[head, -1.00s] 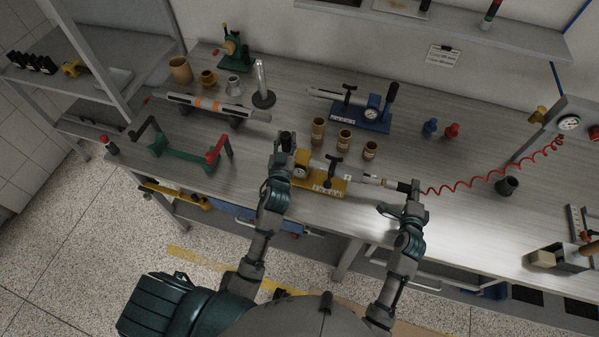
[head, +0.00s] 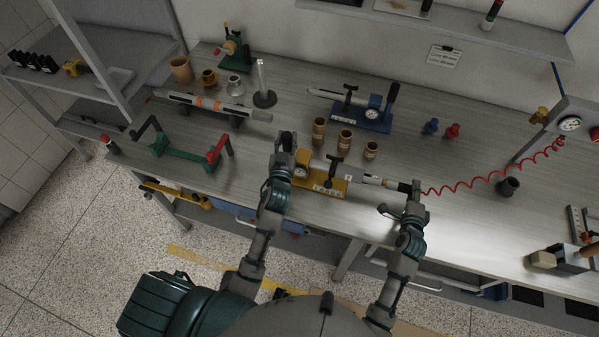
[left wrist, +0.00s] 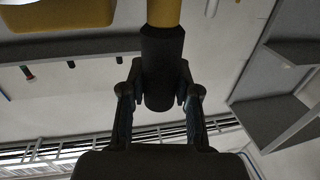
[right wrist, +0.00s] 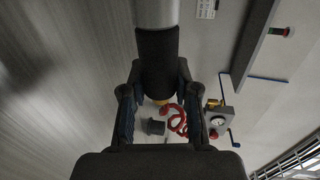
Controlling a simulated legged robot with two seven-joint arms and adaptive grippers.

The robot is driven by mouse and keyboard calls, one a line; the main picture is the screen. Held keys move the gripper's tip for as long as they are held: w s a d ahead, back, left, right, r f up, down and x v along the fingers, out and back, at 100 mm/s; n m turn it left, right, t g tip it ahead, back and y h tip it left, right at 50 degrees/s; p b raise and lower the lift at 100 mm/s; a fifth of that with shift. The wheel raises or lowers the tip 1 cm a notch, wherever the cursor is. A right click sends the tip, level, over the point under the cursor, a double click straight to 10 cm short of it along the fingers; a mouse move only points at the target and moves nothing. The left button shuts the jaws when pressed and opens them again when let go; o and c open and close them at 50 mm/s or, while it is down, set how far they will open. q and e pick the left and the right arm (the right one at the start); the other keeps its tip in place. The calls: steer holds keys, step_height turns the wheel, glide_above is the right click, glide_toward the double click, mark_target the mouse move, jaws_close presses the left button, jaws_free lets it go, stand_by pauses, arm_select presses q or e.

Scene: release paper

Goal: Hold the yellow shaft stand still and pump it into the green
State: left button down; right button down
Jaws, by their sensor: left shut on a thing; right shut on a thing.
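The yellow shaft stand (head: 322,184) is a yellow base with a gauge, a black T-shaped clamp and a silver shaft (head: 368,180) reaching right. My left gripper (head: 286,141) is shut on the stand's upright black handle, which shows in the left wrist view (left wrist: 162,65) below a yellow post. My right gripper (head: 408,188) is shut on the black grip at the shaft's right end, clear in the right wrist view (right wrist: 157,60). A green stand (head: 180,154) with a black and a red upright is at the left. A green device (head: 233,50) stands at the back.
A blue stand (head: 362,119) with a gauge is behind the yellow one. Several brown cups (head: 345,139) stand between them. A red coiled hose (head: 490,184) runs right of my right gripper to a gauge panel (head: 570,124). The bench's front edge is close.

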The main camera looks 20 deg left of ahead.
arm_select(q)
steer(key=shift+f, duration=0.1)
arm_select(e)
steer(key=shift+d, duration=2.45)
arm_select(q)
steer(key=c, duration=0.8)
jaws_free()
steer(key=shift+o, duration=0.2)
steer(key=s+d, duration=0.2)
steer(key=s, duration=0.9)
steer(key=shift+s+d, duration=0.2)
steer(key=shift+s, duration=0.15)
